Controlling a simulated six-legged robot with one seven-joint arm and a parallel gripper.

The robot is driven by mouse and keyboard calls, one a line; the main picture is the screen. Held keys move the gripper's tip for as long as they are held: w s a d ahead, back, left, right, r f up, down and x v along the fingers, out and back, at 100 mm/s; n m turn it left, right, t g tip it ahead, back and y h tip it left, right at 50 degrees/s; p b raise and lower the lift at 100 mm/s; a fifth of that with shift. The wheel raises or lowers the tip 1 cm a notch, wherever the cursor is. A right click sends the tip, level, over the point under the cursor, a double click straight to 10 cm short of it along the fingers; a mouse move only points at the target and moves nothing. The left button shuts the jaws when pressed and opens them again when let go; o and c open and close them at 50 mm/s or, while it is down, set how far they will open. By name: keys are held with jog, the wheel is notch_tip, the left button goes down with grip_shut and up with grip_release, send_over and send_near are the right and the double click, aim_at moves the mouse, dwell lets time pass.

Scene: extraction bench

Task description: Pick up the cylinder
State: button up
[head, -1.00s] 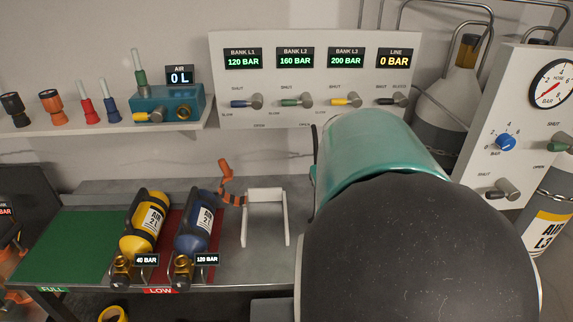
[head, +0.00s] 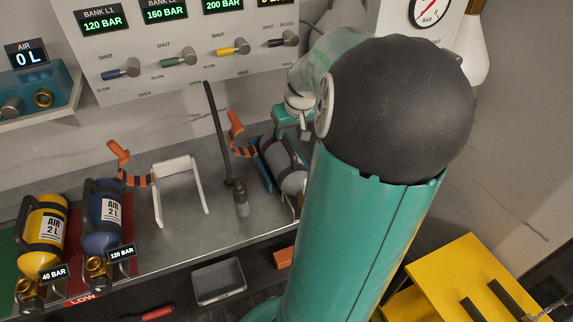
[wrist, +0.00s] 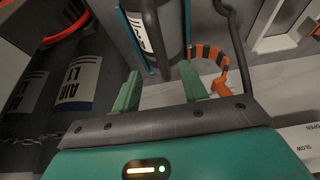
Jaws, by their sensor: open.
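In the wrist view the cylinder (wrist: 147,38) shows a white label and a dark handle, just beyond my fingertips. My gripper (wrist: 160,88) is open with two green fingers, and nothing is between them. A yellow cylinder (head: 42,233) marked 40 BAR and a blue cylinder (head: 104,222) marked 120 BAR lie at the left of the bench.
A white stand (head: 178,182) and an upright hose end (head: 241,200) stand on the bench left of the grey cylinder. An orange-striped strap (wrist: 213,56) is beside it. A valve panel (head: 200,45) rises behind. A yellow structure (head: 455,270) is at the lower right.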

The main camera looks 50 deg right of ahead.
aim_at(285, 153)
jog(key=x, duration=1)
jog(key=shift+w, duration=0.15)
jog(key=shift+f, duration=0.2)
